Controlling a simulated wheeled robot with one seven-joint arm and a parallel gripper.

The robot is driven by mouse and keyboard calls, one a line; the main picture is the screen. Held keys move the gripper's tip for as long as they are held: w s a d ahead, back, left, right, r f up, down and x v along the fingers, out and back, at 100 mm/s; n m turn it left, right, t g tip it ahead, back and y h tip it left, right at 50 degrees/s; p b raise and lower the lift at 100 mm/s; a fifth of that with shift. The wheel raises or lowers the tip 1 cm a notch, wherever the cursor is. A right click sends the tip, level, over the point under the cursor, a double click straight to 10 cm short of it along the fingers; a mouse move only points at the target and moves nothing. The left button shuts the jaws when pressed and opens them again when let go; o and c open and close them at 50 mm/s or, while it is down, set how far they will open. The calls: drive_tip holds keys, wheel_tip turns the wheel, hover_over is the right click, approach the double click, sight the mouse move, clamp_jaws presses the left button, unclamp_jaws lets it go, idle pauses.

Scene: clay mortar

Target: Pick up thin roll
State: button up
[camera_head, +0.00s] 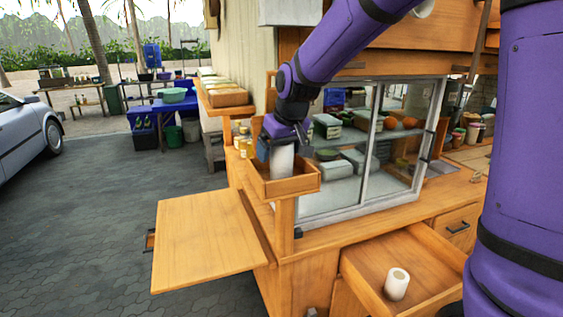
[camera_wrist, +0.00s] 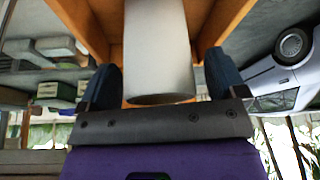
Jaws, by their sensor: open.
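A plain white roll (camera_head: 281,163) stands upright in a small open wooden box (camera_head: 289,187) at the corner of the stall. My gripper (camera_head: 276,146) is at this roll, with its jaws open. In the wrist view, the roll (camera_wrist: 158,48) lies between the two dark fingers of my gripper (camera_wrist: 161,80), with a gap visible on each side. A second white roll (camera_head: 397,284), with a hole in its end, stands in the open wooden drawer at the lower right. I cannot tell from the pictures which roll is the thinner.
A glass display case (camera_head: 352,180) stands right beside the box. A wooden shelf board (camera_head: 205,240) juts out at lower left. The open drawer (camera_head: 372,262) sticks out at lower right. Small jars (camera_head: 243,142) stand behind the box. A car (camera_head: 25,130) is far left; the paving between is clear.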

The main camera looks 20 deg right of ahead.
drive_tip(key=shift+c, duration=0.5)
drive_tip(key=c, duration=0.9)
drive_tip(key=shift+r, duration=0.2)
